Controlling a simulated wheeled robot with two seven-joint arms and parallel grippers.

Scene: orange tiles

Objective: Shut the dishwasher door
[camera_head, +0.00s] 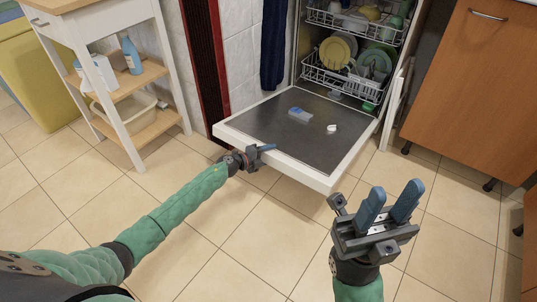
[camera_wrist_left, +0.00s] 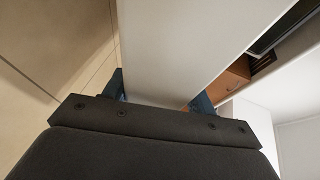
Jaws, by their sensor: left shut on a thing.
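The dishwasher door (camera_head: 345,147) is folded down open, its grey inner panel facing up and its white edge toward me. My left gripper (camera_head: 266,149) is at the door's front edge, left of its middle, and is shut on it. In the left wrist view the white door (camera_wrist_left: 190,40) passes between the blue fingers (camera_wrist_left: 158,88). My right gripper (camera_head: 393,200) is open and empty, in front of the door's right corner, fingers up. The dishwasher (camera_head: 348,82) holds racks of dishes inside.
A detergent tablet and a white item lie on the door's panel. A white trolley (camera_head: 143,98) with bottles stands left, and a wooden cabinet (camera_head: 470,90) stands right. The tiled floor (camera_head: 250,235) before the door is clear.

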